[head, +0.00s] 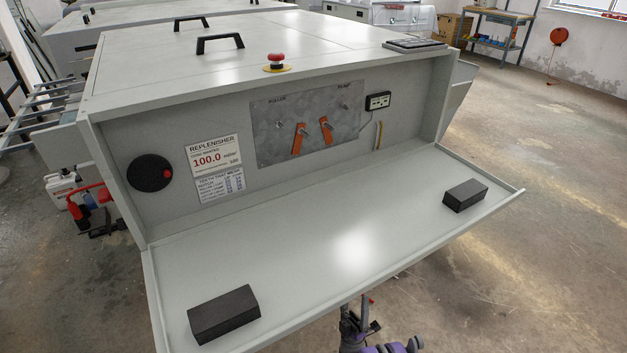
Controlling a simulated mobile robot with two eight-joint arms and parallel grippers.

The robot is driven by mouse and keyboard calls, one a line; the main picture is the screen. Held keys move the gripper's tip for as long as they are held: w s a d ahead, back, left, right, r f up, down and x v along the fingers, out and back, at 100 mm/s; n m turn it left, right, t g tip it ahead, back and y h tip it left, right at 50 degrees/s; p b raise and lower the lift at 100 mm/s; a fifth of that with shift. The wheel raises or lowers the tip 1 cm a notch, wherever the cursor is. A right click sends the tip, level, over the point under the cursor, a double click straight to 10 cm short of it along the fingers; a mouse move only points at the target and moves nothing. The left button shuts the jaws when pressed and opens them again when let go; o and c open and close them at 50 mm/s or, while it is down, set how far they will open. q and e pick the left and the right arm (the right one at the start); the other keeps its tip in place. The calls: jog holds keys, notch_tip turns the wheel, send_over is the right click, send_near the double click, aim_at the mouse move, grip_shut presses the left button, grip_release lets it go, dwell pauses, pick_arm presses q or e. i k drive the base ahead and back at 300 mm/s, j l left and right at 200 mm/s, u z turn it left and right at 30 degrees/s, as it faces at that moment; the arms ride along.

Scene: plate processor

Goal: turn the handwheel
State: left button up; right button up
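The handwheel (149,173) is a black round disc on the left of the upright grey panel, with a small red spot on its right side. Nothing touches it. One purple and black arm end, which I take for my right gripper (356,322), shows at the bottom edge, in front of and below the shelf's front lip. It is far from the handwheel, and its fingers are too small and unclear to show whether they are open. I cannot make out my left gripper.
A grey shelf (330,235) juts out below the panel, with black blocks at its left (223,314) and right (465,195). Two orange levers (298,138) sit mid-panel. A red emergency button (277,60) is on top. Bottles and red-black items (80,200) stand left.

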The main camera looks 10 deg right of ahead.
aim_at(147, 174)
jog(key=k, duration=1)
